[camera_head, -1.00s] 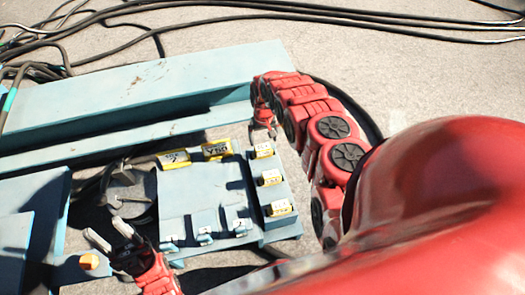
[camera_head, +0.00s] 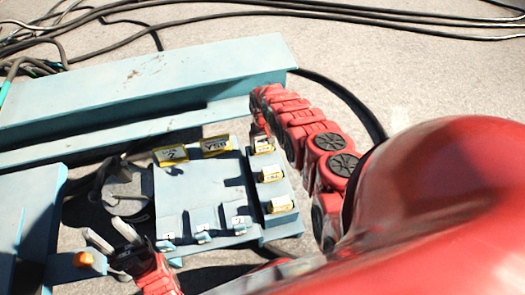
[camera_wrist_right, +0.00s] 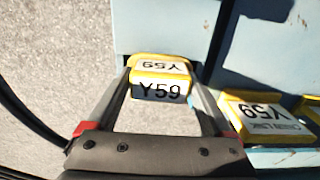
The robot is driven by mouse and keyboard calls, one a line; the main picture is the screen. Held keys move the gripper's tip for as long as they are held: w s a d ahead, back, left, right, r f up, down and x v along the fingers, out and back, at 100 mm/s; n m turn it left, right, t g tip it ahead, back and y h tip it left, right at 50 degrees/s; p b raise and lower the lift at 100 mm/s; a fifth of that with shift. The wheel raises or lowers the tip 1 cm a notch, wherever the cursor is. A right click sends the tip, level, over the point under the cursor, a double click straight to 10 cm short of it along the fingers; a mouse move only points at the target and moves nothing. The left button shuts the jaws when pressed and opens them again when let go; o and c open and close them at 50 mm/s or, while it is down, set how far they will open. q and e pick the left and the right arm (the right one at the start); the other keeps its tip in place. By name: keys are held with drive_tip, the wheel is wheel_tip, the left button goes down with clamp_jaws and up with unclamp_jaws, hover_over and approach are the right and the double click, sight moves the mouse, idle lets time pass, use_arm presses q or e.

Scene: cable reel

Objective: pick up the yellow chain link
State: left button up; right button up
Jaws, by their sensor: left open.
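Several yellow-edged chain links with white labels are in view. One yellow chain link (camera_wrist_right: 160,86), marked Y59, lies between the fingertips of my right gripper (camera_wrist_right: 161,84), with little or no gap at either side. In the head view my right gripper (camera_head: 260,130) points down at the back end of the right-hand row, and the link there (camera_head: 262,147) is partly hidden. I cannot tell whether the fingers press on it. My left gripper (camera_head: 113,235) is open and empty, left of the blue tray's front edge.
The blue tray (camera_head: 185,200) bears two larger yellow-edged pieces, one the large label (camera_head: 217,146), and small blue-white blocks (camera_head: 203,233). Another labelled link (camera_wrist_right: 260,115) lies right of my right gripper. A long blue beam (camera_head: 140,85) runs behind. Black cables cross the floor.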

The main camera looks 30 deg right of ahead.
drive_tip(key=c, duration=1.1)
drive_tip(key=shift+r, duration=0.1)
drive_tip(key=shift+w+r+p, duration=0.1)
drive_tip(key=shift+r+p, duration=0.35)
drive_tip(key=shift+r, duration=0.1)
wheel_tip(320, 180, up, 32)
drive_tip(key=p, duration=1.6)
drive_tip(key=shift+f, duration=0.1)
